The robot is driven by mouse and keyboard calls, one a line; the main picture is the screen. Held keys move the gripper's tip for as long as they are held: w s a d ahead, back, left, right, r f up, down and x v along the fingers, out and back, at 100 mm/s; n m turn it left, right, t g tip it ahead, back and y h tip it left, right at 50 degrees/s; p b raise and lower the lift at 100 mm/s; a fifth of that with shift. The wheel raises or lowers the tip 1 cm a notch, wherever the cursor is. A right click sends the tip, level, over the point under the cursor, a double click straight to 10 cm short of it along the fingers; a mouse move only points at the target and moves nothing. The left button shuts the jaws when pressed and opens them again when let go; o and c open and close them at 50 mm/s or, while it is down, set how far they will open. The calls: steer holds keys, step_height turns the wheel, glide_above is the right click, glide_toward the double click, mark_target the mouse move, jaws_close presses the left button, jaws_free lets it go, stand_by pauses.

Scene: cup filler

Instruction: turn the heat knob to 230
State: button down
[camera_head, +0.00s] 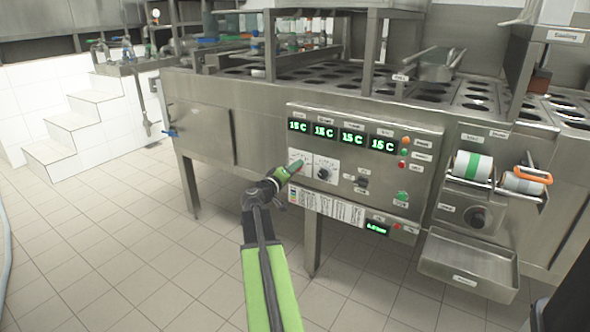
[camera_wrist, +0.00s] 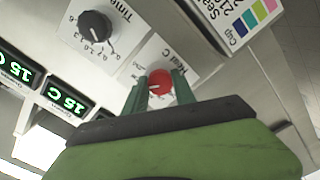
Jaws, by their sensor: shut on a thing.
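The red heat knob (camera_wrist: 159,82) sits on a white dial plate labelled "Heat C" in the wrist view. Its dial figures are too small or covered to read, so I cannot tell its setting. My gripper (camera_wrist: 159,92) has its two green fingers on either side of the knob and is shut on it. In the head view, my gripper (camera_head: 297,166) reaches the left white dial plate on the steel control panel (camera_head: 425,165). The knob is mostly hidden there by the fingers.
A black timer knob (camera_head: 323,173) is close by on the right; it also shows in the wrist view (camera_wrist: 95,24). Green displays (camera_head: 325,131) above read 15 C. A printed label strip (camera_head: 327,207) lies below. The tiled floor in front is clear.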

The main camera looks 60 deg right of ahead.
steer(key=shift+m, duration=0.8)
steer(key=shift+s, duration=0.1)
steer(key=c, duration=1)
jaws_free()
steer(key=a, duration=1.7)
steer(key=shift+a, duration=0.25)
